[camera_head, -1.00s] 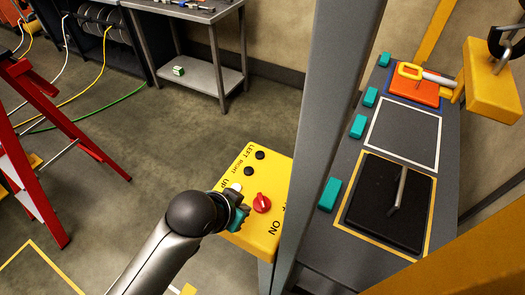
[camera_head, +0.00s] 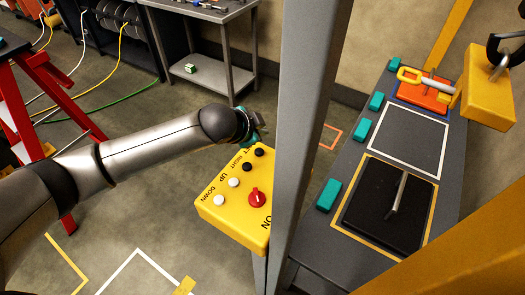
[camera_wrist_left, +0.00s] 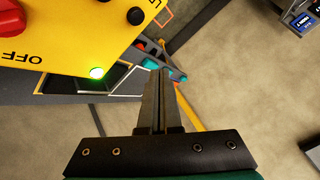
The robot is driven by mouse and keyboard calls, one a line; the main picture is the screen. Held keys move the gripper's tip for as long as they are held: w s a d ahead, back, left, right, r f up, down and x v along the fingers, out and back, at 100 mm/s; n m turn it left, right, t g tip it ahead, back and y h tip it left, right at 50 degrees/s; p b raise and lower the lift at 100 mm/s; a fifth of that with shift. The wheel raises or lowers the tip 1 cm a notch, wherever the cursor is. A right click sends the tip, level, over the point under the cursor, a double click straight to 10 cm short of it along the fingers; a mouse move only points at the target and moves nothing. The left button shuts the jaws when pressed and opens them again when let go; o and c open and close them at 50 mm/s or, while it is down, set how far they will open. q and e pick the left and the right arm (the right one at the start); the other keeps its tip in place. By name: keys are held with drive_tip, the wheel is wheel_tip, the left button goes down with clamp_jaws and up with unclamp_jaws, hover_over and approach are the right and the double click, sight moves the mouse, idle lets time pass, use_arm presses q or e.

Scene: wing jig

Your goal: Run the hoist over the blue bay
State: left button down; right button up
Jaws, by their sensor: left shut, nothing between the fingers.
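The yellow control box (camera_head: 225,213) has black LEFT and RIGHT buttons, white UP and DOWN buttons and a red knob (camera_head: 257,198) beside ON. In the left wrist view a green light (camera_wrist_left: 96,72) glows on the box. My left gripper (camera_head: 256,128) is at the box's far end, near the LEFT button; contact cannot be told. It is shut and empty, its fingers (camera_wrist_left: 160,100) together. The blue bay (camera_head: 398,96) holds an orange block (camera_head: 420,97) with a yellow ring. A yellow hoist part (camera_head: 488,92) with a dark hook hangs at right. My right gripper is out of view.
The white-outlined bay (camera_head: 412,140) is empty. The yellow-outlined bay (camera_head: 345,222) holds a black slab (camera_head: 385,218) with a metal rod. A grey post (camera_head: 308,120) stands between box and bench. A red ladder (camera_head: 50,95) and workbench (camera_head: 215,80) stand at left and behind.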

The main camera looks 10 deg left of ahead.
use_arm(q)
drive_tip(key=shift+w+a+r, duration=0.6)
drive_tip(key=shift+w+a, duration=0.3)
drive_tip(key=shift+w, duration=0.05)
drive_tip(key=shift+f, duration=0.15)
drive_tip(key=b, duration=0.8)
hover_over(256, 154)
wheel_tip(256, 154, down, 7)
drive_tip(key=shift+f, duration=0.1)
drive_tip(key=shift+f+b, duration=0.35)
drive_tip(key=shift+f, duration=0.35)
idle(0.7)
drive_tip(key=shift+f, duration=0.4)
